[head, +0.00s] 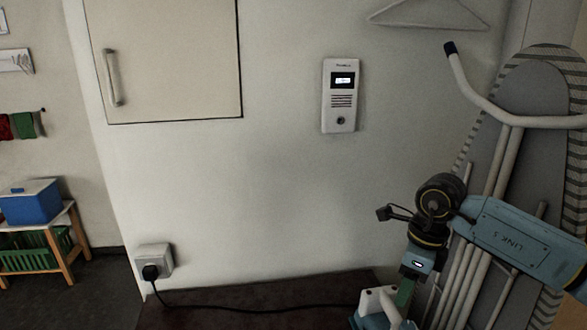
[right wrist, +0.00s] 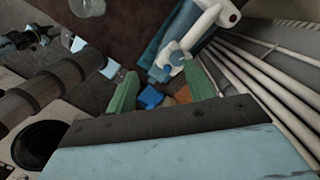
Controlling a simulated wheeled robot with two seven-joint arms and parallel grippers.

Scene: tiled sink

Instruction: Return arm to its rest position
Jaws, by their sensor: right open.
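My right gripper (head: 404,296) is at the lower right of the head view, pointing down in front of the folded ironing board (head: 540,85). In the right wrist view my right gripper (right wrist: 160,72) shows two green fingers spread apart with nothing held between them. A white object with blue parts (head: 378,303) is beside the fingers in the head view. It also shows beyond the fingers in the right wrist view (right wrist: 178,54); I cannot tell if they touch it. My left gripper is not clearly seen in either view.
The wall has a white intercom (head: 341,96), a cabinet door (head: 170,60) and a hanger (head: 428,12). A socket (head: 154,262) has a black plug and cable over a dark surface (head: 250,307). A blue box (head: 30,201) sits on a wooden stand at left.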

